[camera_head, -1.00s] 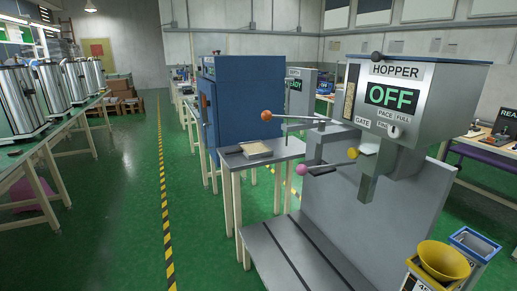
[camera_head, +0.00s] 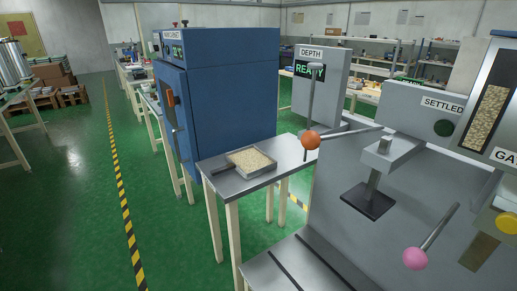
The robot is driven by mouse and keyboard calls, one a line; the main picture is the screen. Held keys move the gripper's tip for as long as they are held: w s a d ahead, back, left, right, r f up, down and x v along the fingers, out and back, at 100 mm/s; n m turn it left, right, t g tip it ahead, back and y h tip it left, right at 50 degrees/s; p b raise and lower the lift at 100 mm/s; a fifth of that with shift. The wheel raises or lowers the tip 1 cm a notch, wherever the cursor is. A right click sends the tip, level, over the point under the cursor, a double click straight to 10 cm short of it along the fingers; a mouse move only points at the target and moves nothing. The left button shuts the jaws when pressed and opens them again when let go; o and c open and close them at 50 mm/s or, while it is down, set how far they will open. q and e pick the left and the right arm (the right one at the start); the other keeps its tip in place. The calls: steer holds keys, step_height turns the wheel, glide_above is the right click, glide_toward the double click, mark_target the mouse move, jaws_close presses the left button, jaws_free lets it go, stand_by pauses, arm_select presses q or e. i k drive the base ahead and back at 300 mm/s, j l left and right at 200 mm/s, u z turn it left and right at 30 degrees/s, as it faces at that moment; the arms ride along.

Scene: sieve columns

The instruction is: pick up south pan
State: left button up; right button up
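A shallow square metal pan (camera_head: 250,161) filled with pale beige grains lies flat on a small grey-topped table (camera_head: 222,190) in the middle of the view. Its dark handle points to the left, over the table top. It is the only pan I see; no label on it can be read, so I cannot tell if it is the south pan. Neither of my grippers is in view.
A blue cabinet (camera_head: 222,100) stands behind the table. A grey machine (camera_head: 345,190) with an orange-knobbed lever (camera_head: 311,140) and a pink-knobbed lever (camera_head: 415,259) stands close on the right. Green floor (camera_head: 70,190) is free on the left.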

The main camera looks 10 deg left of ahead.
mark_target(250, 162)
steer(key=i+j+z, duration=0.15)
steer(key=j, duration=0.2)
steer(key=i+j+z, duration=0.1)
steer(key=i+j, duration=0.15)
steer(key=i+j+z, duration=0.15)
steer(key=j, duration=0.35)
steer(key=i+j+z, duration=0.15)
steer(key=j, duration=0.25)
steer(key=i+j+z, duration=0.15)
steer(key=j, duration=0.25)
steer(key=i+j+z, duration=0.1)
steer(key=j, duration=0.3)
